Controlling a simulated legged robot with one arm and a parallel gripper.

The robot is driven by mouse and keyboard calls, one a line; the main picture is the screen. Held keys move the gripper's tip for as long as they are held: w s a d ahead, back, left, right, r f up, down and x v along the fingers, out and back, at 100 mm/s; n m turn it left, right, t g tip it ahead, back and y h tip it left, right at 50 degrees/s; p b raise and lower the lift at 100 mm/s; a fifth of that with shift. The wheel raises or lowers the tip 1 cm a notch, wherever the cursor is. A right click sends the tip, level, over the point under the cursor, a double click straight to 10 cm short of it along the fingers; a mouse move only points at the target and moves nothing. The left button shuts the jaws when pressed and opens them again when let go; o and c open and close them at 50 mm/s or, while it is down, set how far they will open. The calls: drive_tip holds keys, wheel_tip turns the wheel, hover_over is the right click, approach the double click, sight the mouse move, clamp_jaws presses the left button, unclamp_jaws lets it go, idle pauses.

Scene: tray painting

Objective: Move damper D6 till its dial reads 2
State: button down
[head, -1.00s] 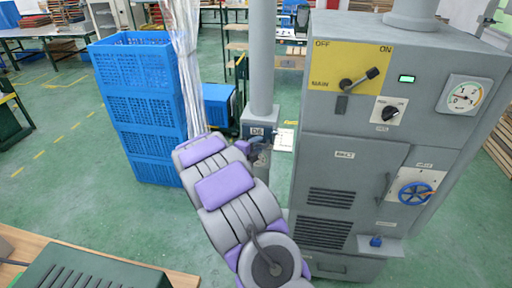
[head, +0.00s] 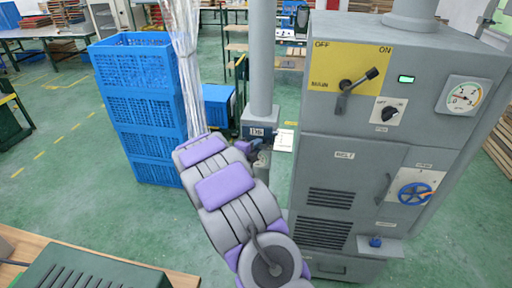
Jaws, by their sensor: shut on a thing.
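Damper D6 (head: 258,131) is a grey box with a "D6" label on a vertical grey duct, left of the big grey cabinet. My gripper (head: 257,147) is just below that label, at the end of my grey and purple arm. It is shut on the damper's handle, which is mostly hidden by the gripper and arm. A small white plate (head: 284,140) stands beside the damper on the right; its markings are too small to read. A round gauge (head: 464,96) is on the cabinet's upper right; its reading is too small to tell.
The grey cabinet (head: 345,180) stands close on the right, with a yellow MAIN switch panel (head: 330,55) and a blue handwheel (head: 415,193). Green floor lies open farther left.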

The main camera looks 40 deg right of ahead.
drive_tip(key=shift+s+a+f, duration=0.1)
drive_tip(key=shift+a+f, duration=0.05)
drive_tip(key=shift+f, duration=0.05)
drive_tip(key=s+a+b, duration=0.2)
drive_tip(key=a, duration=0.1)
drive_tip(key=shift+s, duration=0.3)
drive_tip(key=c, duration=1.1)
unclamp_jaws()
drive_tip(key=shift+w+d, duration=0.15)
drive_tip(key=shift+r, duration=0.1)
drive_tip(key=p+v, duration=0.2)
drive_tip(key=v, duration=1.5)
drive_tip(key=shift+a, duration=0.25)
